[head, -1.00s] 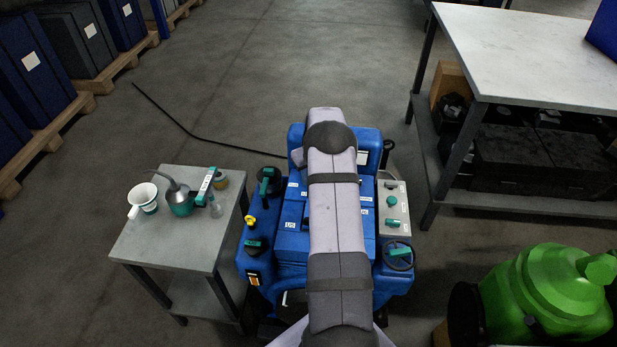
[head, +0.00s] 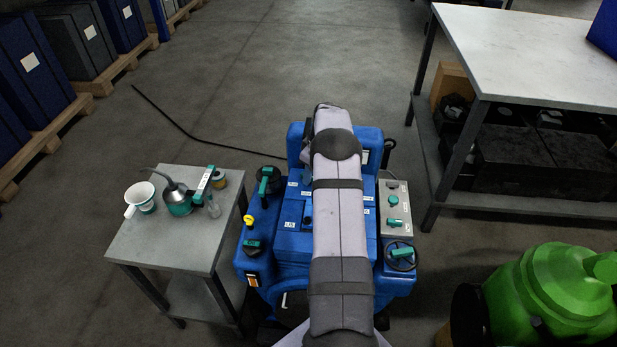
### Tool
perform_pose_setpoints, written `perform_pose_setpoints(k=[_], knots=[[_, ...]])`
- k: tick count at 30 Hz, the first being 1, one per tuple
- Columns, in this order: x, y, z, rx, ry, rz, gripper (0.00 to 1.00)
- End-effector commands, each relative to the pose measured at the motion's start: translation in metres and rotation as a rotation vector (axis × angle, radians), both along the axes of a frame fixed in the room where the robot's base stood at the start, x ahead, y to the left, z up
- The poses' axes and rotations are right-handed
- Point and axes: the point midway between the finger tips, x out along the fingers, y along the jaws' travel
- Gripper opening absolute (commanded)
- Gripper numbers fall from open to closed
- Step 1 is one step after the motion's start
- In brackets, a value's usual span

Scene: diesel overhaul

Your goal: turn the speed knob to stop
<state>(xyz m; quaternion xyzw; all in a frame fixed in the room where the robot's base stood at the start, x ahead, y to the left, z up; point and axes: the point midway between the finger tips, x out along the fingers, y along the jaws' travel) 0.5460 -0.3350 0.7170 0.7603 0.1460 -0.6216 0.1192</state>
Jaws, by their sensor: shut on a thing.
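The blue diesel engine (head: 296,245) stands in the middle of the head view, partly covered by my arm. A grey control panel (head: 406,215) on its right side carries several teal knobs. A black handwheel with a teal grip (head: 401,253) lies just below the panel. Which of these is the speed knob I cannot tell, as the labels are too small. My arm reaches over the engine, left of the panel; my gripper is hidden behind it.
A small grey table (head: 150,245) at left holds a white cup (head: 141,197), a teal oil can (head: 178,200) and small bottles. A large workbench (head: 540,60) stands at upper right, a green drum-like object (head: 555,295) at lower right. The floor behind the engine is mostly clear.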

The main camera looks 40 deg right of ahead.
Motion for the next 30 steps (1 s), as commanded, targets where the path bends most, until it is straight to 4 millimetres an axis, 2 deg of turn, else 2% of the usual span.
perform_pose_setpoints(k=[5,17,25,30], knots=[[0.0009,-0.0005,-0.0003,0.000,-0.002,0.101,0.00],[0.0010,-0.0008,-0.0006,-0.001,-0.001,0.136,0.00],[0.0021,-0.0021,-0.0007,-0.001,-0.001,0.389,0.00],[0.0017,-0.0016,0.0004,0.000,-0.001,0.349,0.00]])
